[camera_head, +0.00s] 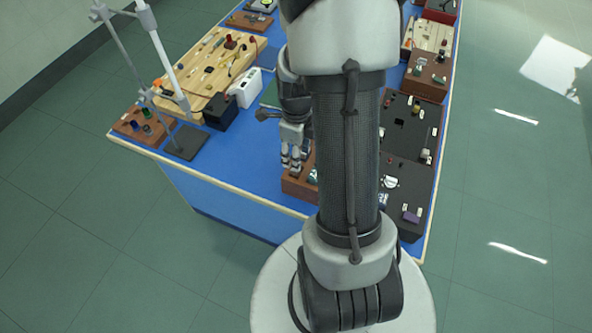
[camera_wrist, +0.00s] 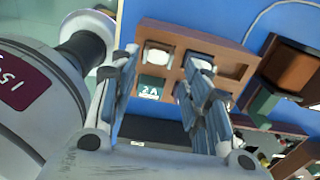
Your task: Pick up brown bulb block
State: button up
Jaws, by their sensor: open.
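A brown block (camera_head: 293,186) lies near the front edge of the blue bench in the head view, partly hidden by my arm. In the wrist view the brown block (camera_wrist: 192,30) shows openings, pale rounded pieces and a green label reading "2A". The pale pieces look like bulbs, but I cannot be sure. My gripper (camera_head: 291,166) points down over the block in the head view. In the wrist view the fingers of my gripper (camera_wrist: 166,62) are apart, with part of the block showing between them. I cannot tell whether they touch it.
A metal stand (camera_head: 185,143) rises at the left. Black panels (camera_head: 408,140) with small parts fill the right side. Blue bench top is free at front left.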

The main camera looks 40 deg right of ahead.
notch_tip(320, 180, down, 5)
jog(key=shift+a+r+b, duration=0.1)
jog(key=shift+r+b, duration=0.05)
jog(key=shift+b, duration=0.65)
jog(key=shift+r, duration=0.1)
jog(key=shift+s, duration=0.1)
jog(key=shift+c, duration=0.5)
jog(key=c, duration=0.7)
